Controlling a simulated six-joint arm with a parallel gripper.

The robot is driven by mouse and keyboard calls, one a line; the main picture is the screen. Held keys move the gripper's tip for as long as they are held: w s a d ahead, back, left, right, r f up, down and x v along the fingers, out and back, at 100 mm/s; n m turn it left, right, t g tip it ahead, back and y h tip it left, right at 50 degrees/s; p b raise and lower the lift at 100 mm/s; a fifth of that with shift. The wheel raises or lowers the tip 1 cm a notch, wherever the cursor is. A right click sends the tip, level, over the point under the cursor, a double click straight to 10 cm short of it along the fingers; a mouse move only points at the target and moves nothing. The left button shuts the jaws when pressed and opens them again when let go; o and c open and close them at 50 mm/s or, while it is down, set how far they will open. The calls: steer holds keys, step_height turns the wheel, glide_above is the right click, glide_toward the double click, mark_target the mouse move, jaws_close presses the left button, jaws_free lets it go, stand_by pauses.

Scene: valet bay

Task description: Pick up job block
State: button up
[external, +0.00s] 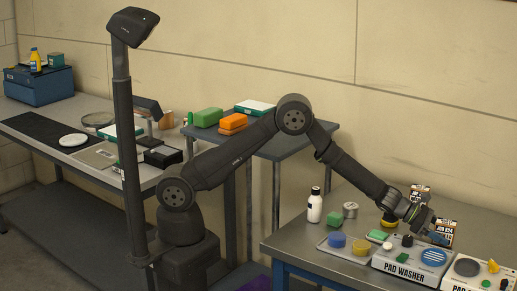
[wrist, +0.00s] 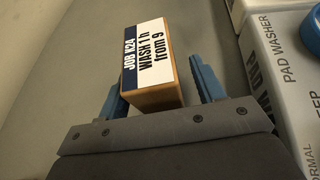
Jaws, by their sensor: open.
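My gripper (wrist: 160,72) is open, with one blue finger on each side of the block's near end. I cannot tell whether either finger touches it. In the external view my gripper (external: 430,231) is low at the back of the right bench, close to a labelled block (external: 443,231). The gripper partly hides that area.
The pad washer (external: 402,264) stands just in front of my gripper and at the right in the wrist view (wrist: 285,75). Another labelled block (external: 421,192) is behind. A white bottle (external: 315,206), a blue pad (external: 337,240) and a yellow pad (external: 361,247) are to the left.

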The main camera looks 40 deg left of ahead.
steer(key=c, duration=1.1)
